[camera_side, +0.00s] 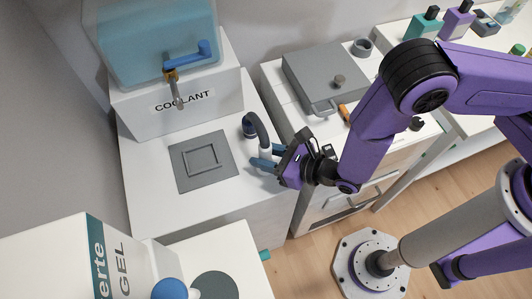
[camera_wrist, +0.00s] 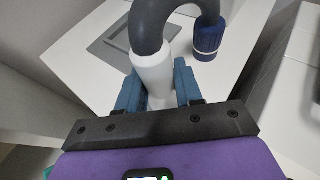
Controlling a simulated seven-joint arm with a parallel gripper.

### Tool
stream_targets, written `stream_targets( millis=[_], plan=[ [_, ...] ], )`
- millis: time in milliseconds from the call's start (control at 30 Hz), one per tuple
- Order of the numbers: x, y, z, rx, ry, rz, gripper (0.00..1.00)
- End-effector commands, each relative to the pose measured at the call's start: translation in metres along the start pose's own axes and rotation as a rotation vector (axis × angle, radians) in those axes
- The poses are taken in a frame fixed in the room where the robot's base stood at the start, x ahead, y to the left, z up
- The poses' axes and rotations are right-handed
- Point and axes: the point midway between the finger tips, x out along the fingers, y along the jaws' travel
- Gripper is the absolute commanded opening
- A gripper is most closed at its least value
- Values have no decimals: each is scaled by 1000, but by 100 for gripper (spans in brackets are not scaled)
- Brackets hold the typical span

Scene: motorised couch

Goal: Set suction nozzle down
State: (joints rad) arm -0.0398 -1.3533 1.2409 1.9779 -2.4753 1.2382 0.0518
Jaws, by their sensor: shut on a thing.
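The suction nozzle has a white grip, a curved grey hose and a dark blue end cap. In the side view its hose (camera_side: 263,131) arches up from my gripper (camera_side: 264,158) and bends over to the left. In the wrist view my gripper (camera_wrist: 158,86) has its blue fingers on both sides of the nozzle's white grip (camera_wrist: 154,75). The suction nozzle's blue end (camera_wrist: 208,38) hangs to the right there, pointing down. The nozzle is over the right part of the white counter (camera_side: 150,205). I cannot tell whether it touches the surface.
A grey square plate with a raised frame (camera_side: 203,162) lies on the counter, left of my gripper. The coolant tank (camera_side: 155,45) with a blue-handled tap stands behind it. A grey lidded box (camera_side: 325,75) is at the back right. A GEL box (camera_side: 75,262) stands in front.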

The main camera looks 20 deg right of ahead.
Motion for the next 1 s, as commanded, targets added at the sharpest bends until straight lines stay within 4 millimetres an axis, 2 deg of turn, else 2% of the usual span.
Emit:
stream_targets(
  millis=[167, 200, 233, 267, 667, 867, 1000],
  plan=[
    [1, 0, -3, -1, 1, 0, 5],
    [1, 0, -3, 0, 1, 0, 48],
    [1, 0, -3, 0, 1, 0, 58],
    [1, 0, -3, 0, 1, 0, 61],
    [-3, 0, 0, 0, 1, 1, 61],
    [-31, 1, 0, -2, 2, 2, 61],
    [-59, 1, 0, -4, 3, 3, 61]
  ],
)
